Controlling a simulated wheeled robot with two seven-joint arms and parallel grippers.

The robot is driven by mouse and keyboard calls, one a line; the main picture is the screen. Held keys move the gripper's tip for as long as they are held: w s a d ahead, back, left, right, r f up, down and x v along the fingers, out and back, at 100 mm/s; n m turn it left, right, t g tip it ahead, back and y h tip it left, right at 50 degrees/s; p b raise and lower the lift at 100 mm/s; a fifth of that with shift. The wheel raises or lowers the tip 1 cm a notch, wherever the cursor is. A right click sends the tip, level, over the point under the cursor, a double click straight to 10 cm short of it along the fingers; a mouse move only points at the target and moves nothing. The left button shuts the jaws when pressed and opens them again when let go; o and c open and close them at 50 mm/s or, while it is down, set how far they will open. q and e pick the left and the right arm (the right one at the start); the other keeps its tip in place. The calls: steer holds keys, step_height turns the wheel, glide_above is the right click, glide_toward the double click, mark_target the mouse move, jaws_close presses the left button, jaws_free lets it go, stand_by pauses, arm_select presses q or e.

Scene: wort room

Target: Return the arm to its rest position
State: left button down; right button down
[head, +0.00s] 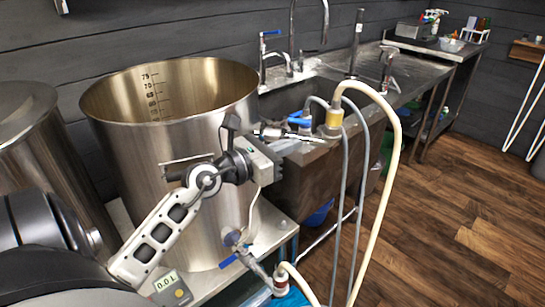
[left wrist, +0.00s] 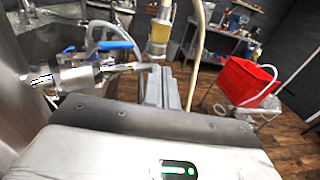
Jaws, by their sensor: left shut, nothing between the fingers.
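My left arm (head: 160,235) reaches in from the left in the head view, across the front of the large steel kettle (head: 150,185). My left gripper (head: 288,147) is shut and empty, beside the kettle's upper right side. In the left wrist view its fingers (left wrist: 165,88) are together, with nothing between them. A steel valve fitting (left wrist: 85,76) with a blue handle (left wrist: 110,46) is close by on the left of the fingers. I cannot tell whether they touch. My right gripper is in neither view.
Pale hoses (head: 395,150) arch up just right of the gripper. A steel sink counter (head: 400,80) runs along the wall behind. A second steel vessel (head: 35,130) stands at left. In the wrist view a red container (left wrist: 247,82) is at right. Wooden floor (head: 470,190) at right is open.

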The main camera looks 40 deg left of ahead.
arm_select(q)
steer(key=s+d, duration=0.3)
steer(key=s, duration=0.3)
steer(key=s+d+f+m+g, duration=0.2)
steer(key=d+f+m, duration=0.3)
steer(key=f+m, duration=0.4)
steer(key=s+d+f+m+g, duration=0.3)
steer(key=f+m, duration=0.6)
steer(key=m, duration=0.6)
steer(key=s+d+f+m+g+y, duration=0.1)
steer(key=s+d+f+m, duration=0.5)
steer(key=m, duration=0.6)
step_height(320, 180, down, 3)
steer(key=d+g, duration=0.1)
steer(key=d, duration=0.1)
steer(key=shift+d, duration=0.4)
